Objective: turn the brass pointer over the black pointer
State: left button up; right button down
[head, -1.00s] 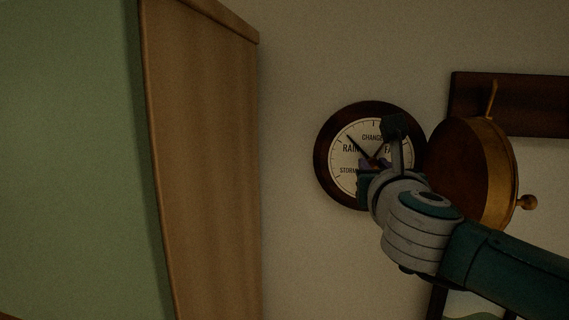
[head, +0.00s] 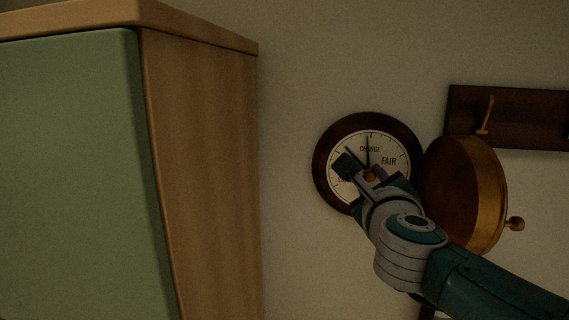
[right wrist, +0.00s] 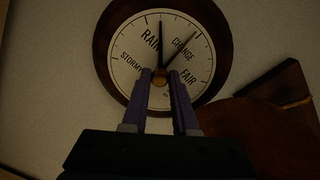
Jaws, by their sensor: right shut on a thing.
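A round barometer with a dark wooden rim (head: 321,165) and a cream dial hangs on the wall; it also shows in the right wrist view (right wrist: 108,62). The black pointer (head: 353,154) points between RAIN and CHANGE, straight up in the wrist view (right wrist: 160,30). The other pointer, which I take as the brass pointer (head: 368,150), looks dark here and lies by CHANGE, right of the black one in the wrist view (right wrist: 184,46). The two are apart. My right gripper (right wrist: 160,82) is shut on the small brass knob (right wrist: 159,76) at the dial's centre. My left gripper is out of view.
A brown and brass round object (head: 468,190) with a small knob sits close right of the barometer, near my right arm. A dark rail (head: 520,120) with a brass hook is above it. A green-fronted wooden cabinet (head: 200,150) fills the left. Bare wall lies between.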

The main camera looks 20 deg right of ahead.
jog(key=n+p, duration=0.2)
jog(key=n, duration=0.1)
jog(key=shift+r+n, duration=0.1)
jog(key=shift+n, duration=0.2)
jog(key=shift+n+p, duration=0.6)
jog(key=shift+n, duration=1.1)
jog(key=c, duration=0.7)
grip_release()
